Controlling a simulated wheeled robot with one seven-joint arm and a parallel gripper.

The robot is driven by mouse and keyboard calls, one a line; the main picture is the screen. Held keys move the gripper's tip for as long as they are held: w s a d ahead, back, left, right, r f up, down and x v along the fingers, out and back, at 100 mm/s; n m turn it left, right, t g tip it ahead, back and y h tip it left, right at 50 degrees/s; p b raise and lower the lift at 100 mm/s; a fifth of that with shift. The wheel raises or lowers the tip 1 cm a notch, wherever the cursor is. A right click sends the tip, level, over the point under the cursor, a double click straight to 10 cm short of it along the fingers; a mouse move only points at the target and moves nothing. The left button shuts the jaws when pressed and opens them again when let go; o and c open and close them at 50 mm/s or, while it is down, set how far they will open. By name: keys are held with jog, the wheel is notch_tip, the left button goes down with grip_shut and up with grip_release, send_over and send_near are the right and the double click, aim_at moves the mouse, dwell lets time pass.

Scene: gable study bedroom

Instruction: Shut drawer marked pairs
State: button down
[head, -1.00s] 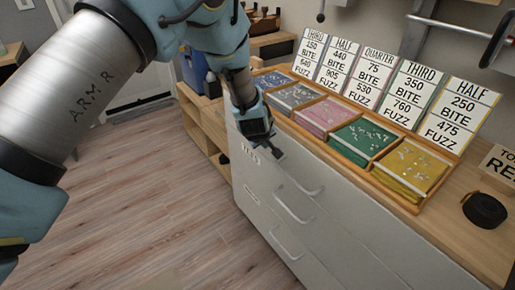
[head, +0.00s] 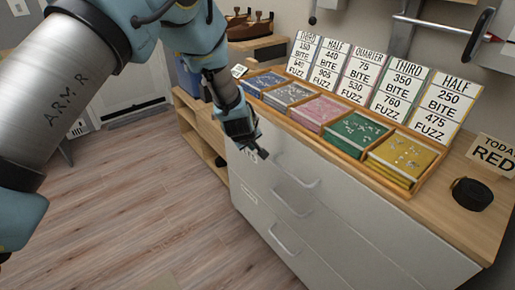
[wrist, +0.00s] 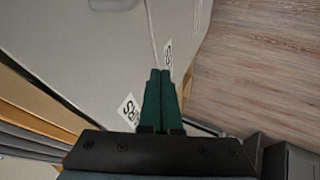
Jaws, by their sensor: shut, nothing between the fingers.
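The grey-white drawer cabinet (head: 345,215) has several bar-handled drawer fronts. The top drawer front (head: 335,185) has a handle, and a white label beside my gripper is mostly covered, so I cannot read it fully. My gripper (head: 262,154) is shut and empty, at the left end of the top drawer front. In the wrist view, its green fingers (wrist: 161,72) are together over the pale fronts, between two labels (wrist: 129,110) (wrist: 167,54) too small or cut off to read surely. I see no clear gap at the top drawer; whether my fingertips touch it, I cannot tell.
On the wooden top, a tray (head: 352,150) holds several coloured card stacks, with number signs (head: 405,90) behind. A black tape roll (head: 472,194) sits at right. An open wooden shelf (head: 205,130) stands left of the cabinet. The wood floor (head: 130,215) is clear.

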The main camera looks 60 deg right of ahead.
jog(key=b+v, duration=0.1)
jog(key=v, duration=0.8)
jog(key=shift+r+b, duration=0.15)
jog(key=shift+b, duration=0.15)
jog(key=w+a+r+n+y, duration=0.1)
jog(key=w+a+r+y, duration=0.15)
jog(key=w+a, duration=0.9)
jog(key=w+a+r+n+y, duration=0.1)
jog(key=w+a+r, duration=0.3)
jog(key=w+a, duration=0.75)
jog(key=s+a+r+y, duration=0.1)
jog(key=s+a, duration=0.1)
jog(key=a, duration=0.9)
jog(key=s+a+r+n+y, duration=0.1)
jog(key=s+a, duration=0.2)
jog(key=a, duration=0.9)
jog(key=s+a+r+g+y, duration=0.1)
jog(key=s+a, duration=0.1)
jog(key=a, duration=0.9)
jog(key=shift+s+a+r+n, duration=0.3)
jog(key=shift+s+a, duration=0.05)
